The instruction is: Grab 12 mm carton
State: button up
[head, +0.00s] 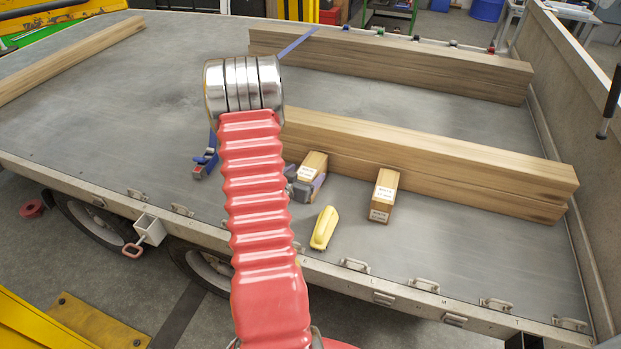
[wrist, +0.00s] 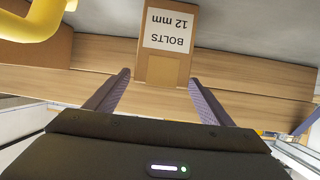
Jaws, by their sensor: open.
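The 12 mm carton is a brown box with a white label reading "BOLTS 12 mm", upside down in the wrist view (wrist: 166,45). In the head view, the carton at my gripper (head: 314,160) stands against the timber, its front partly hidden. My gripper (wrist: 158,78) is open, with a purple finger on either side of the carton's near end. Gaps show on both sides, and nothing is clamped. In the head view my red arm hides part of the gripper.
A second labelled carton (head: 382,195) stands to the right by the stacked timber (head: 430,165). A yellow tool (head: 324,228) lies in front, between the cartons. A blue clamp-like item (head: 205,162) lies left of my arm. Bare trailer bed (head: 480,255) is free at the front right.

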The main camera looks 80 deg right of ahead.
aim_at(311, 168)
jog(key=shift+r+x, duration=0.1)
jog(key=shift+x, duration=1.2)
jog(key=shift+r+x, duration=0.15)
jog(key=shift+x, duration=1.15)
jog(key=shift+d, duration=0.1)
jog(key=shift+s, duration=0.1)
jog(key=shift+r, duration=0.1)
jog(key=c, duration=1.7)
